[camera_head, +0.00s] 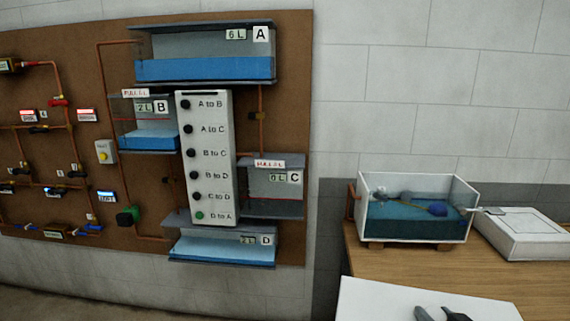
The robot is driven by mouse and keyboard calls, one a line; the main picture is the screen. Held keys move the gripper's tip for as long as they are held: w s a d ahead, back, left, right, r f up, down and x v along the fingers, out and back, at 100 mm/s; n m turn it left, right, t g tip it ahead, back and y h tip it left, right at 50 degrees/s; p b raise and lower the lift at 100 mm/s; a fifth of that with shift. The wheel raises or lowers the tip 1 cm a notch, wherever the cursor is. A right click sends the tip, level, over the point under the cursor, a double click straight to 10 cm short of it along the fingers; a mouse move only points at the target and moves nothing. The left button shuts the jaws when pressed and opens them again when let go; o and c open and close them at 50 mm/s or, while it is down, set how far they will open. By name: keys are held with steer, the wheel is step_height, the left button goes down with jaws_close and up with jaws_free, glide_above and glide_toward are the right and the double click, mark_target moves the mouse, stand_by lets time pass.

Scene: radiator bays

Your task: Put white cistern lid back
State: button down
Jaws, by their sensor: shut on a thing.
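A white flat panel (385,303), which looks like the cistern lid, is in the foreground at the bottom, cut off by the picture's lower edge. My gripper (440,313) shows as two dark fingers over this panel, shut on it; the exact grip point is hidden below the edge. The cistern (413,236) is an open-topped, clear-walled tank with white edges on the wooden bench behind the panel. It holds blue water, a blue float (437,208) and a grey fitting. The panel is apart from the cistern and nearer to me.
A white box-like object (525,238) with a raised top stands right of the cistern. The wooden bench (480,275) is bare in front of both. A copper pipe (351,203) stands at the cistern's left. A brown board (300,110) with tanks and pipes hangs on the left wall.

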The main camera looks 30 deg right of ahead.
steer(key=w+a+f+n+y, duration=0.1)
steer(key=a+f+n+y, duration=0.1)
steer(key=a+f, duration=0.4)
steer(key=w+a+f+n+t+y, duration=0.1)
steer(key=a+f, duration=0.4)
steer(key=a, duration=1)
steer(key=a+f+n+t+y, duration=0.1)
steer(key=a+f+n+y, duration=0.2)
steer(key=a+f, duration=0.3)
steer(key=a, duration=0.5)
steer(key=shift+w+f+y, duration=0.3)
steer(key=shift+w+y, duration=0.1)
